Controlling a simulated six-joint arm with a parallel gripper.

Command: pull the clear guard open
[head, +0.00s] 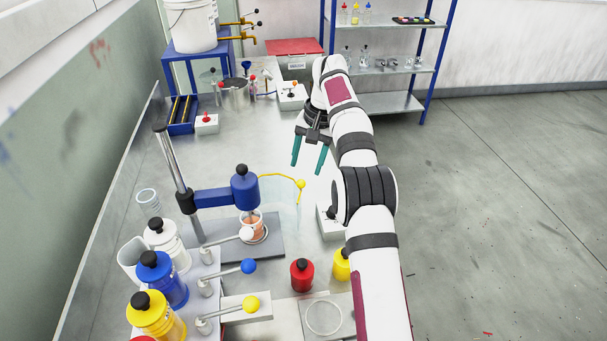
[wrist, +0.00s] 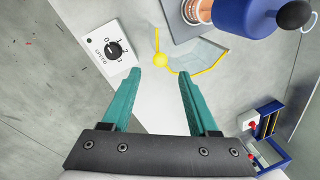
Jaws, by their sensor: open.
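The clear guard (head: 283,195) is a curved see-through panel with a yellow edge, beside the blue stirrer. Its yellow ball knob (head: 300,184) is at the right end of that edge. In the wrist view the guard (wrist: 200,55) lies beyond my fingers, and the yellow knob (wrist: 160,60) is centred just past the fingertips. My gripper (head: 308,168) has two teal fingers, spread apart with nothing between them. In the wrist view (wrist: 159,75) they point toward the knob without visible contact; the exact gap cannot be told.
The blue stirrer (head: 246,190) stands over a beaker with orange contents (head: 252,228). A white speed dial box (wrist: 112,46) sits close to the left finger in the wrist view. Bottles (head: 302,275) and ball-ended levers (head: 248,267) crowd the near side. Bench farther back is clearer.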

